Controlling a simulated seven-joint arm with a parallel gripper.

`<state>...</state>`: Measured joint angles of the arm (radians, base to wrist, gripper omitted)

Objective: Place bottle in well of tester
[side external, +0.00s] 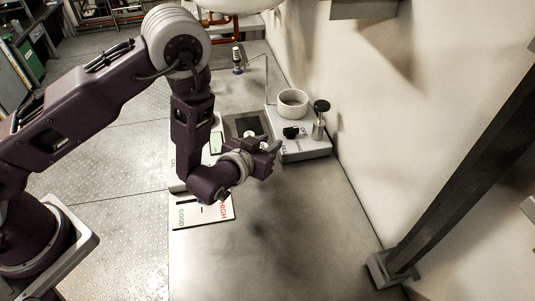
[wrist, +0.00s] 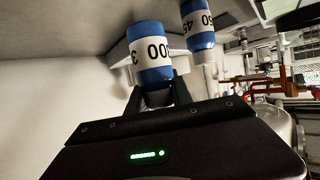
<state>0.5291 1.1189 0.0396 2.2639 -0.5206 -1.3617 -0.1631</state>
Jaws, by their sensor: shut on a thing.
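My gripper (side external: 274,147) is over the bench beside a grey boxy unit (side external: 308,151), which looks like the tester. A round white open cup (side external: 292,103) stands on this unit, with a black-knobbed post and a small black part; I cannot tell which is the well. In the wrist view my gripper (wrist: 160,98) is shut on a bottle (wrist: 152,55) with blue ends and a white label with black digits. The label's digits appear upside down. The held bottle is not clear in the side view, near my gripper's fingers.
A second blue-and-white bottle (wrist: 199,26) shows beyond the held one. A dark square pad (side external: 240,124) lies left of the unit. A card (side external: 208,216) reads GOOD and HIGH. The front bench is clear.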

